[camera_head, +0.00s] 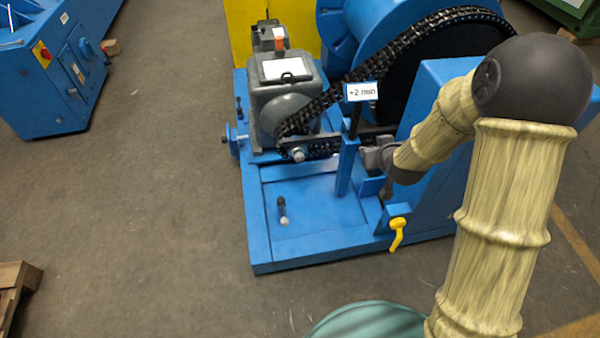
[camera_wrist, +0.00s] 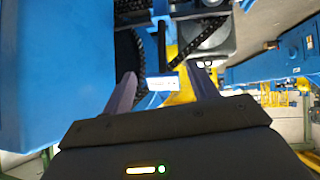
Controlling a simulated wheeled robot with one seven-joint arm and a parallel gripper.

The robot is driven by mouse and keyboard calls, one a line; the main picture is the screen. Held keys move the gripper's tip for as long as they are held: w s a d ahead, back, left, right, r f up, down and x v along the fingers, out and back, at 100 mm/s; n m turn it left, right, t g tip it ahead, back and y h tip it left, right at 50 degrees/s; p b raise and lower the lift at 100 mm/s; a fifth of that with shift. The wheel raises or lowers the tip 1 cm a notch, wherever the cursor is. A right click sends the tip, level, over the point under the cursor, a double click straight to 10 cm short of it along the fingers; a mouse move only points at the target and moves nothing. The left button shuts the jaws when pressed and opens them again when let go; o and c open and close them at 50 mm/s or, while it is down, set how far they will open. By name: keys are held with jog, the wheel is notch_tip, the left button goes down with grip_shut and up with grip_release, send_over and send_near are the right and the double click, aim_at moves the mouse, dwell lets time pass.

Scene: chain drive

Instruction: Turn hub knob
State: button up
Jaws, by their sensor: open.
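A small round silvery knob (camera_head: 298,154) sits at the middle of the lower front end of the chain, below the grey gearbox. I cannot tell for sure whether it is the hub knob. The black chain (camera_head: 345,88) runs from there up around a large wheel. A white "+2 mm" sign (camera_head: 362,91) stands on a blue post in front of the chain. My gripper (camera_wrist: 162,72) is open and empty, its two fingers spread in the wrist view. The sign (camera_wrist: 163,84) shows between them, farther off. In the head view my arm's end is right of the post, partly hidden, apart from the silvery knob.
A yellow lever (camera_head: 398,232) hangs on the front of the blue machine base (camera_head: 320,240). A short black-topped pin (camera_head: 282,208) stands on the base. A blue cabinet (camera_head: 60,75) is at far left. The floor (camera_head: 165,180) between is clear. A wooden pallet (camera_head: 14,285) is at lower left.

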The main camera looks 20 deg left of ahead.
aim_at(300, 160)
jog(key=a+f+n+t+y+b, duration=0.1)
jog(key=a+f+t+y+b, duration=0.1)
jog(key=a+f+b, duration=0.4)
jog(key=w+a+f+n+t+y+b, duration=0.1)
jog(key=a+f+y+b, duration=0.1)
jog(key=a+f+b, duration=0.4)
jog(key=a+f+n+t+y+b, duration=0.1)
jog(key=a+f+b, duration=0.5)
jog(key=f+b, duration=0.7)
notch_tip(300, 160, down, 9)
jog(key=shift+w+a+f+t+y+b, duration=0.25)
jog(key=shift+t+y, duration=0.25)
jog(key=shift+t, duration=0.3)
jog(key=shift+w, duration=0.15)
jog(key=b+x, duration=0.8)
jog(key=x, duration=0.7)
jog(key=shift+w+a+f, duration=0.15)
jog(key=shift+w+a, duration=0.05)
jog(key=shift+w, duration=0.15)
jog(key=shift+w+a+r+b, duration=0.2)
jog(key=shift+w+a+b, duration=0.15)
jog(key=shift+w, duration=0.25)
jog(key=shift+c, duration=0.2)
jog(key=c, duration=1)
